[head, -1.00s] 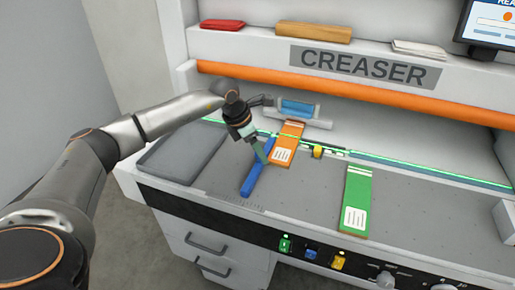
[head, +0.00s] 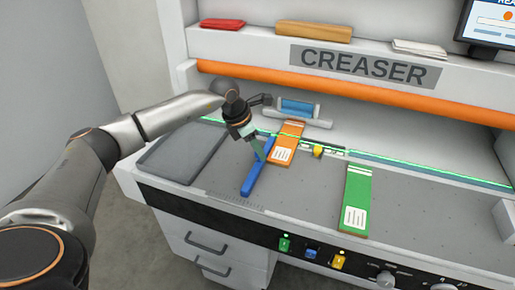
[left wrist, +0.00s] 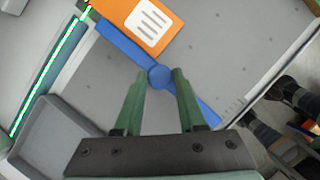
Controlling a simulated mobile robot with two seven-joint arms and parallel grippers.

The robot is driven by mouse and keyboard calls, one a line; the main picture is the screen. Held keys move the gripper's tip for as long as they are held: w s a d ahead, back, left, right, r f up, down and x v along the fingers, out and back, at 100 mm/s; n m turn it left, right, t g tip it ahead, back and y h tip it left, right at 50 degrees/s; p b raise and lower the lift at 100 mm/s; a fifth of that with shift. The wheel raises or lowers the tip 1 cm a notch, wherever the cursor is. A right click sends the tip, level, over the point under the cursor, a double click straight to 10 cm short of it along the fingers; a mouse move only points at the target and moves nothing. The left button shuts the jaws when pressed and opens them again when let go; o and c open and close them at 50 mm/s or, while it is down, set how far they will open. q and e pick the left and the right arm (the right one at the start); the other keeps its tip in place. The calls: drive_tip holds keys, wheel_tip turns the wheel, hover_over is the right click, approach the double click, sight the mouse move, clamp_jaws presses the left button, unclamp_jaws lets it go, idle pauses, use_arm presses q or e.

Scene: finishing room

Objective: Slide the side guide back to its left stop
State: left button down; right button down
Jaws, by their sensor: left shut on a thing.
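The side guide is a long blue bar (head: 251,182) lying slanted on the grey creaser table, left of centre. It also shows in the left wrist view (left wrist: 122,45), with a round blue knob (left wrist: 159,77) on it. My left gripper (head: 261,155) reaches down to the guide from above. In the left wrist view its two green fingers (left wrist: 160,76) stand on either side of the knob and are shut on it. The near end of the guide lies by a printed scale (head: 235,200) at the table's front edge. My right gripper is not in view.
An orange card (head: 288,140) lies close to the guide's right side. A green card (head: 356,200) lies further right. A grey tray (head: 180,152) is to the left, with bare table between it and the guide. Buttons (head: 285,243) line the front panel.

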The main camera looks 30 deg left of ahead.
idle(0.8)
use_arm(q)
drive_tip(key=shift+a, duration=0.4)
drive_tip(key=a, duration=0.3)
drive_tip(key=s+a+b, duration=0.1)
drive_tip(key=a, duration=0.2)
drive_tip(key=s+a, duration=0.1)
drive_tip(key=a, duration=0.2)
drive_tip(key=shift+s+a, duration=0.25)
drive_tip(key=shift+a, duration=0.2)
drive_tip(key=c, duration=0.5)
unclamp_jaws()
drive_tip(key=shift+a, duration=0.1)
drive_tip(key=b+v, duration=0.1)
drive_tip(key=v, duration=1.1)
drive_tip(key=shift+s+r, duration=0.15)
drive_tip(key=shift+r, duration=0.15)
